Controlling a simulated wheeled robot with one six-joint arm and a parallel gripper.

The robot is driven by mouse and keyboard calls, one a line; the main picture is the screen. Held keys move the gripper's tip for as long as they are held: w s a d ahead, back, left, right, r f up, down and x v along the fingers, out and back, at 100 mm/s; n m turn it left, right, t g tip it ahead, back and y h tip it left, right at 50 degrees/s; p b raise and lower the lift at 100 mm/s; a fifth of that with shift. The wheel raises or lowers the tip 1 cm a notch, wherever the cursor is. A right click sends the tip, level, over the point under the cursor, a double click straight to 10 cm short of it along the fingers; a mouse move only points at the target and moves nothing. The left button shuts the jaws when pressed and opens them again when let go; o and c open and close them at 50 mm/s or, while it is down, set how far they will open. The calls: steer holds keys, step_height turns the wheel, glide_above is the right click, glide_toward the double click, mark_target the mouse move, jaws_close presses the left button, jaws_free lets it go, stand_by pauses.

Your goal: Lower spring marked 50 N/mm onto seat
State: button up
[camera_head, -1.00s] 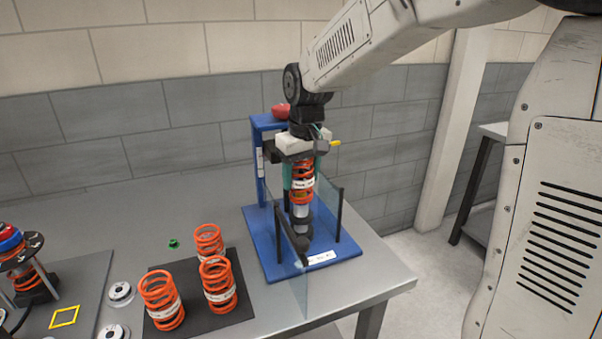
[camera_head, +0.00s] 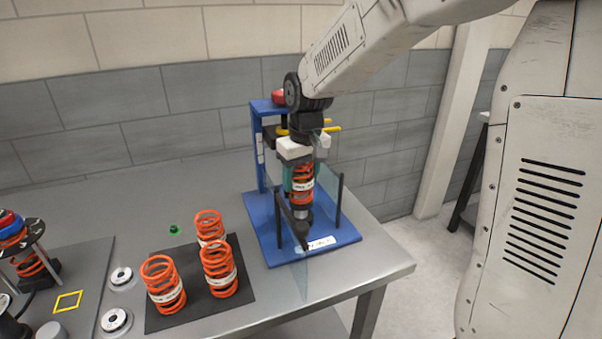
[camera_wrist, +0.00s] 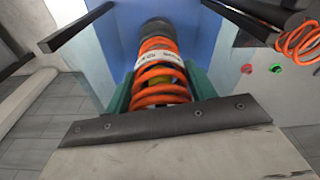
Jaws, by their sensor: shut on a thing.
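An orange coil spring (camera_head: 303,190) with a white label band is upright in the blue fixture (camera_head: 262,220). Its label is too small to read surely in either view. My gripper (camera_head: 300,178) is shut on the spring, with green pads on both sides of it; the pads also show in the wrist view, around the spring (camera_wrist: 162,75). Below the spring is a dark round seat (camera_head: 302,222). In the wrist view a dark cylindrical part (camera_wrist: 157,32) lies at the spring's far end. I cannot tell whether the spring touches the seat.
Clear panels and dark posts (camera_head: 339,200) stand close around the spring. Three more orange springs (camera_head: 219,270) stand on a black mat (camera_head: 190,318) to the left. Round metal discs (camera_head: 121,277) and a spring assembly lie farther left. The table between mat and wall is mostly clear.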

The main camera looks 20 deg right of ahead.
steer(key=shift+f, duration=0.1)
stand_by(0.7)
steer(key=o, duration=1.4)
steer(key=shift+c, duration=0.2)
steer(key=shift+r, duration=4.7)
steer(key=shift+r, duration=0.1)
steer(key=a+r, duration=0.2)
steer(key=a, duration=0.9)
steer(key=shift+s+r, duration=0.2)
steer(key=shift+r, duration=0.2)
